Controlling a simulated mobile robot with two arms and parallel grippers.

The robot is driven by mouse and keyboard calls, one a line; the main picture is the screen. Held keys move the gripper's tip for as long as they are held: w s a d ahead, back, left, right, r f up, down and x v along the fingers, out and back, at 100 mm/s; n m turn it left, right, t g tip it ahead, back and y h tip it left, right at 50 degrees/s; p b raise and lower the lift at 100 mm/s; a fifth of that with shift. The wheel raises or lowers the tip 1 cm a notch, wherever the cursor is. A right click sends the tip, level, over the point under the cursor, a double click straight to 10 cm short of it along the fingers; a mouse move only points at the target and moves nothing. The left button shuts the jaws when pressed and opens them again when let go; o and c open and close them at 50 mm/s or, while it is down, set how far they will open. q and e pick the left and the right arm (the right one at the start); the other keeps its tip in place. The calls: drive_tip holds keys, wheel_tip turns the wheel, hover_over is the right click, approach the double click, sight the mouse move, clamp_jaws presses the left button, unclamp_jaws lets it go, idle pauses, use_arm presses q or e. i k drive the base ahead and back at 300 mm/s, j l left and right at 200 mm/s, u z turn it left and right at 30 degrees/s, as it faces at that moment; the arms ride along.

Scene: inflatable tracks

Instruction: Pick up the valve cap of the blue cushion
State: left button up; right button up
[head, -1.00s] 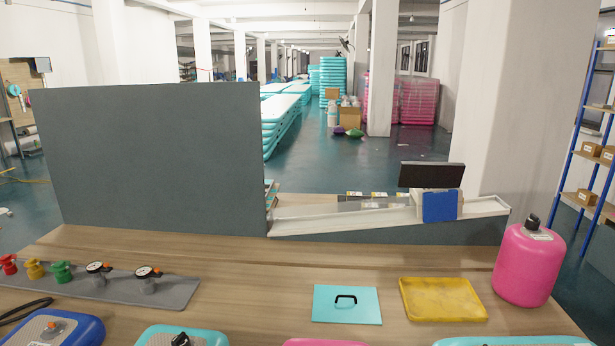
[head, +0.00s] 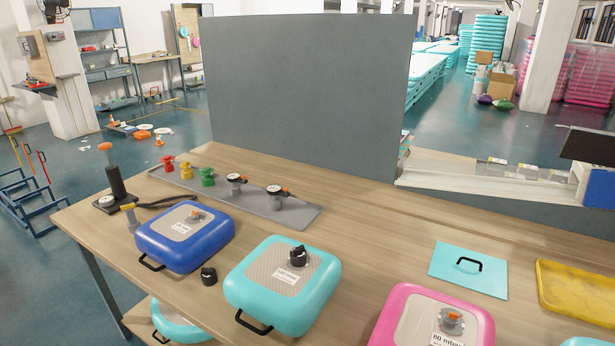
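The blue cushion (head: 165,252) lies on the left part of the wooden table in the head view. It has a beige top panel with a label and an uncovered orange valve (head: 197,214). A small black valve cap (head: 209,276) lies on the table by the cushion's front right corner, apart from it, between the blue cushion and the turquoise cushion (head: 325,283). The turquoise cushion has a black cap (head: 298,255) on its valve. Neither of my grippers is in view.
A grey strip (head: 300,217) with colored fittings and gauges lies behind the cushions. A hand pump (head: 115,182) with a black hose stands at the left. A pink cushion (head: 395,318), a turquoise lid (head: 443,264) and a yellow tray (head: 580,291) lie to the right. A grey panel (head: 310,90) stands behind.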

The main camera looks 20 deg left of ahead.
sight(209, 275)
drive_tip(key=j+u, duration=0.1)
drive_tip(key=u, duration=0.35)
drive_tip(key=j+u, duration=0.1)
drive_tip(key=u, duration=0.3)
drive_tip(key=j+u, duration=0.1)
drive_tip(key=u, duration=0.35)
